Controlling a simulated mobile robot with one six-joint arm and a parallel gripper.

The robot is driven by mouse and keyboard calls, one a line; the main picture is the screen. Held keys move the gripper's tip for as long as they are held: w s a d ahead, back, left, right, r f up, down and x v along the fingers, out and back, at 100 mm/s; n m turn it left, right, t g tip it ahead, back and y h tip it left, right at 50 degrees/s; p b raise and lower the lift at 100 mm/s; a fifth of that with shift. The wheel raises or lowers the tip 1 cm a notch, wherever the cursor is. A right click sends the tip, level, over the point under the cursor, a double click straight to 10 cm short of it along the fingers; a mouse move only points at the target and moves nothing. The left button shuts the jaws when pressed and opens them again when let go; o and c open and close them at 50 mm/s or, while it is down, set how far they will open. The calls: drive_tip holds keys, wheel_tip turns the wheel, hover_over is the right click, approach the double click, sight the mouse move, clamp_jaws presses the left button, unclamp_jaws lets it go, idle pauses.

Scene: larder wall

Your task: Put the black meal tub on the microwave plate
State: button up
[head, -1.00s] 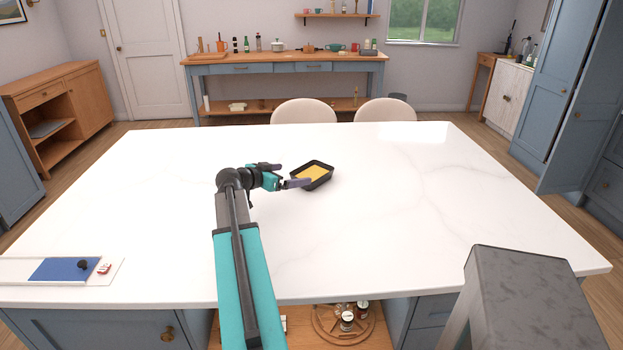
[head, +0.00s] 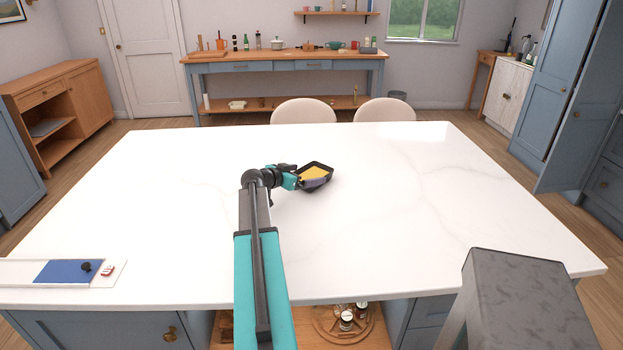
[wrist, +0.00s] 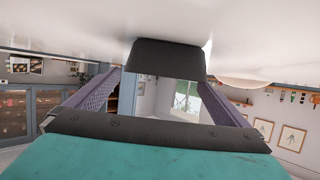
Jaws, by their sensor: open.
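The black meal tub (head: 328,180) with yellow food in it stands upright on the white island worktop (head: 420,200). My gripper (head: 306,176) is open and low at the tub's left side, with one finger along its near side. In the wrist view, which is upside down, the tub (wrist: 165,58) shows between the two spread fingers of my gripper (wrist: 160,80). Gaps seem to show beside it; contact cannot be told. No microwave or microwave plate can be made out in these views.
A white board with a blue panel (head: 55,271) lies at the worktop's near left. A grey block-like shape (head: 520,300) rises at the near right. Two pale chairs (head: 303,111) stand behind the far edge. The worktop right of the tub is clear.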

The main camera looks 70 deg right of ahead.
sight(312, 173)
drive_tip(key=shift+d, duration=0.15)
drive_tip(key=shift+s+d+f+p, duration=0.1)
drive_tip(key=shift+d+f+p, duration=0.15)
drive_tip(key=shift+d+p, duration=0.35)
drive_tip(key=shift+p+x, duration=0.75)
drive_tip(key=shift+x, duration=1.05)
drive_tip(key=shift+f, duration=0.2)
drive_tip(key=c, duration=1.3)
drive_tip(key=shift+r, duration=0.15)
